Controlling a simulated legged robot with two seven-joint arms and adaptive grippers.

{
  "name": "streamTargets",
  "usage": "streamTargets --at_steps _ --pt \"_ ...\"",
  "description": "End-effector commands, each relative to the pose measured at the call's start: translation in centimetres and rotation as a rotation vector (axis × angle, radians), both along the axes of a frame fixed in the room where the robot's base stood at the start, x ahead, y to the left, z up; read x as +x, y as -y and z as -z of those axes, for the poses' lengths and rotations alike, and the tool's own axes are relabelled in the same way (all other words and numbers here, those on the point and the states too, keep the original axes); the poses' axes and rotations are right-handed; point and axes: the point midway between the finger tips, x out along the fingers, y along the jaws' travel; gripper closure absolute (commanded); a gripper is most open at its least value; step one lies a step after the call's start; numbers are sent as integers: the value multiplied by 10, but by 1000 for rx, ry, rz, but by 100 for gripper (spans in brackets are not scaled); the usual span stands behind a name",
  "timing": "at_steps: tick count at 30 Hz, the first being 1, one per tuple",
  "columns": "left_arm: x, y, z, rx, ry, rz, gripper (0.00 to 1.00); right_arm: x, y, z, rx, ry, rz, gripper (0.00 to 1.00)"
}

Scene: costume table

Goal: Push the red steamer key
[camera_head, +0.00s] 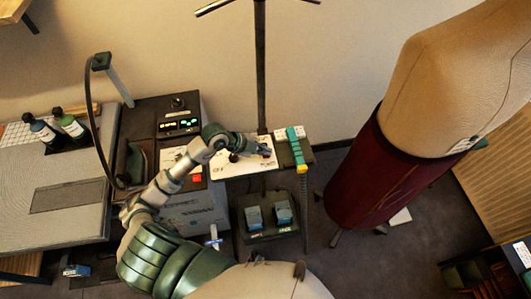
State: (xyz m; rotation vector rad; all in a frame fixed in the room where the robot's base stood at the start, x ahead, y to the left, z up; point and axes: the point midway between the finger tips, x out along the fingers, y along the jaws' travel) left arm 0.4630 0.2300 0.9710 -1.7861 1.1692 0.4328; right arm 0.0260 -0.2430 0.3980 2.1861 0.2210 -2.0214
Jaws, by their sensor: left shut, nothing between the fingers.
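A square red key (197,178) sits on the dark steamer unit (150,107), just left of a white panel marked "OFF" (226,171). My left arm reaches in from the bottom and passes over the unit, above and left of the red key. My left gripper (262,151) is shut and empty over the right part of the white panel, to the right of the red key and apart from it. A small reddish spot shows at the fingertips, too small to make out. The fingers hide part of the panel. My right gripper is out of view.
A black pole (261,70) rises behind the panel. A green and yellow tape-like strip (296,148) lies right of my gripper. A dress form in a dark red skirt (365,175) stands further right. Two bottles (70,125) and a looped hose (90,120) are at left.

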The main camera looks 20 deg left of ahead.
Motion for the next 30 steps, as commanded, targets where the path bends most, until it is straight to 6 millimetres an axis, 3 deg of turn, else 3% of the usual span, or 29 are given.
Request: streamTargets --at_steps 21,30 --pt "0 0 6 0 0 0 100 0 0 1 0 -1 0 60" --pt "0 0 -1 0 0 0 100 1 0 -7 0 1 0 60"
